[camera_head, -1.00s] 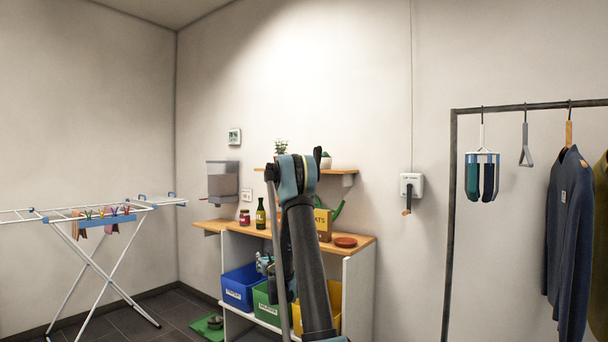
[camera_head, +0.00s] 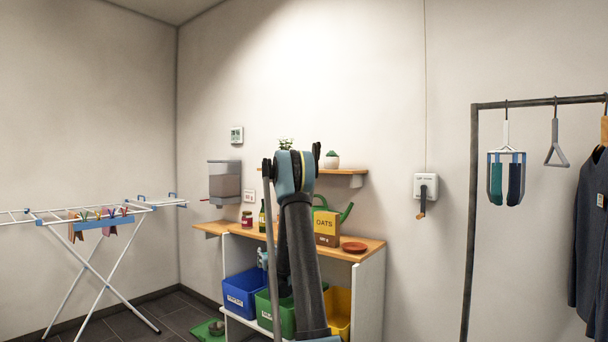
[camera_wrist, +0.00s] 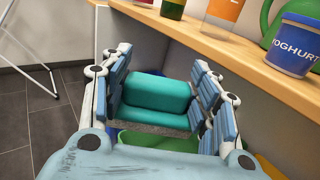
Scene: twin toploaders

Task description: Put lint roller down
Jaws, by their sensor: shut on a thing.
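My gripper (camera_wrist: 158,100) is shut on a teal, rounded block-like thing (camera_wrist: 160,92) in the wrist view. It appears to be the lint roller, but only this part shows between the finger pads; the rest is hidden. In the head view a small part of my gripper (camera_head: 262,258) shows left of my arm, in front of the shelf unit; what it holds cannot be made out there. In the wrist view the gripper is beside and below the wooden top (camera_wrist: 225,45), with a green bin (camera_wrist: 155,142) behind the held thing.
The wooden top bears a yoghurt pot (camera_wrist: 295,45), an oats box (camera_head: 327,228), a red dish (camera_head: 354,246), jars and bottles. Blue (camera_head: 242,290), green (camera_head: 285,315) and yellow (camera_head: 338,310) bins stand below. A drying rack (camera_head: 95,222) is left, a clothes rail (camera_head: 472,200) right.

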